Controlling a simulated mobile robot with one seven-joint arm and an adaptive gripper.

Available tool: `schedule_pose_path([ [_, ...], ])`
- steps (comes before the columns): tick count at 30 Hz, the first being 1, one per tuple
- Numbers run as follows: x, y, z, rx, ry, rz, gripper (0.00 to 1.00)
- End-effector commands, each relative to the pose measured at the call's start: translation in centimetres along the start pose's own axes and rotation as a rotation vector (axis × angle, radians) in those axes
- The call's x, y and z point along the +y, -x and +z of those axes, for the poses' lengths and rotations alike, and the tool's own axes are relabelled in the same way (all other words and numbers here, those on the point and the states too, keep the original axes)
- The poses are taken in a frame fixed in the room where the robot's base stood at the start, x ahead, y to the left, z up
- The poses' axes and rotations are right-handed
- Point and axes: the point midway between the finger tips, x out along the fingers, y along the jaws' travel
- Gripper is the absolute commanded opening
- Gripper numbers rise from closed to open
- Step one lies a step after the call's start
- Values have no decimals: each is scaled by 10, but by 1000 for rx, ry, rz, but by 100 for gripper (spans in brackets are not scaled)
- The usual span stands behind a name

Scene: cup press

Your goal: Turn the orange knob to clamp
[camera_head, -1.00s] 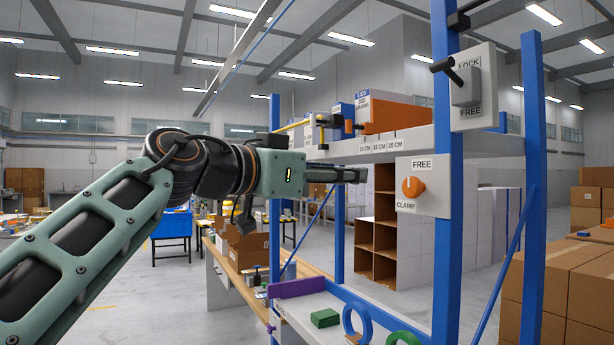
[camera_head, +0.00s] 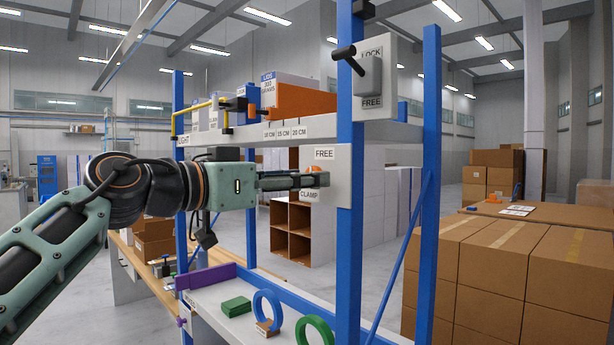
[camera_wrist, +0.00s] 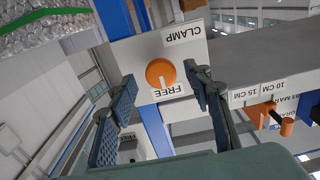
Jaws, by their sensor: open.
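The orange knob (camera_wrist: 160,72) sits on a white plate (camera_wrist: 195,50) with FREE and CLAMP labels. Its white mark points toward FREE in the wrist view, where the labels appear upside down. In the head view the knob (camera_head: 316,170) is mostly hidden behind my fingers. My gripper (camera_head: 322,180) is open and level in front of the plate. In the wrist view my gripper's fingers (camera_wrist: 160,76) stand on either side of the knob with gaps. I cannot tell how far the tips reach along it.
A grey LOCK/FREE lever switch (camera_head: 367,76) is mounted above on the blue frame post (camera_head: 349,250). The shelf edge (camera_head: 395,132) runs behind the plate. A blue ring (camera_head: 268,311) and a green ring (camera_head: 313,330) stand on the lower shelf.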

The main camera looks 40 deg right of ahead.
Motion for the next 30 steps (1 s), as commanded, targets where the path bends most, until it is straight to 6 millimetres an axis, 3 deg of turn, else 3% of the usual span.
schedule_pose_path([
  [6, 0, -16, 0, 0, 0, -1, 46],
  [14, 0, -17, 0, 0, -1, -2, 46],
  [25, 0, -17, 0, 0, -1, -1, 6],
  [30, 0, -17, 0, 0, 5, -1, 4],
])
